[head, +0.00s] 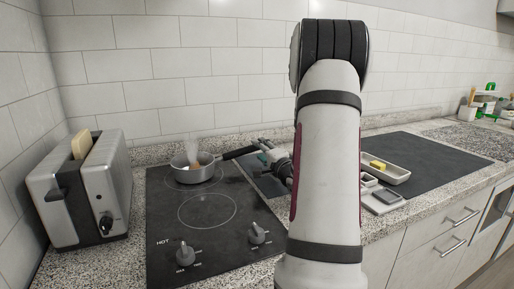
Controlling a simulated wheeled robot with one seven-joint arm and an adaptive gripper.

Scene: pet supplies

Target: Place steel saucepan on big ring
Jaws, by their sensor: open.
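The steel saucepan (193,175) stands upright at the back of the black hob, over the rear ring, with pale steam above it. Its dark handle (238,153) points right, towards my gripper. The front ring (207,228) is a bare thin circle and looks like the larger one; the pan covers part of the rear ring. My gripper (264,153) is open at the handle's end, partly hidden by my arm. I cannot tell whether the handle lies between its fingers.
A toaster (92,190) with bread stands left of the hob (160,235). Two knobs (185,253) stick up at the hob's front. Right of my arm are a tray with a yellow block (378,165) and a dark mat (430,160). The tiled wall is close behind.

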